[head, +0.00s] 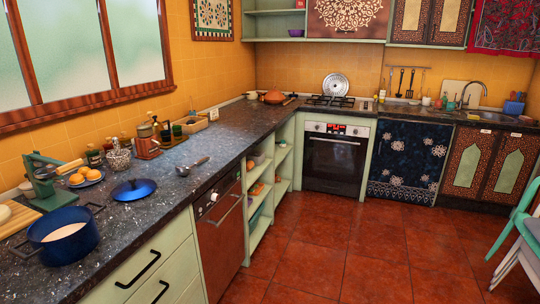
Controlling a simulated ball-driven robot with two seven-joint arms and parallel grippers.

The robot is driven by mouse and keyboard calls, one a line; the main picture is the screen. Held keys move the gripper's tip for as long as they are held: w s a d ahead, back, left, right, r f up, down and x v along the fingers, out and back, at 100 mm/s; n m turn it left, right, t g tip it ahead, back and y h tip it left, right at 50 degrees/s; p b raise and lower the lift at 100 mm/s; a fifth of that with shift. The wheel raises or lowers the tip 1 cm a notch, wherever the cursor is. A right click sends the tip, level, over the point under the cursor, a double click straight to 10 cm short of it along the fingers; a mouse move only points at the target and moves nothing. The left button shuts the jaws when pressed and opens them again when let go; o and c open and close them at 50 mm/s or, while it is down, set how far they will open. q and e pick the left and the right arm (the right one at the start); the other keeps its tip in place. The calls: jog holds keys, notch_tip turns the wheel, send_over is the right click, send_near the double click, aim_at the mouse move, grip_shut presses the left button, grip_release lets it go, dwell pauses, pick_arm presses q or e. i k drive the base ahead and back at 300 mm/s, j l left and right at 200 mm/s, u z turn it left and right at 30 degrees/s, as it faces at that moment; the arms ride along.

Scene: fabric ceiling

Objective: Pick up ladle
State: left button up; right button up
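A metal ladle (192,166) lies on the dark speckled counter (225,152) at the left of the head view, near the counter's front edge above the brown-fronted appliance. Its bowl is toward the left and its handle points to the back right. Nothing covers it. Neither of my grippers is in view.
A blue lid (134,188) and a blue pot (52,242) stand on the counter left of the ladle. Bottles, jars and a plate of oranges (86,175) line the wall side. The red tiled floor (340,245) is clear; chairs (522,235) stand at right.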

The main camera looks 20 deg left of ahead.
aim_at(181, 170)
jog(key=i+u, duration=0.15)
jog(key=i, duration=0.8)
jog(key=i+l+u, duration=0.15)
jog(key=i, duration=0.85)
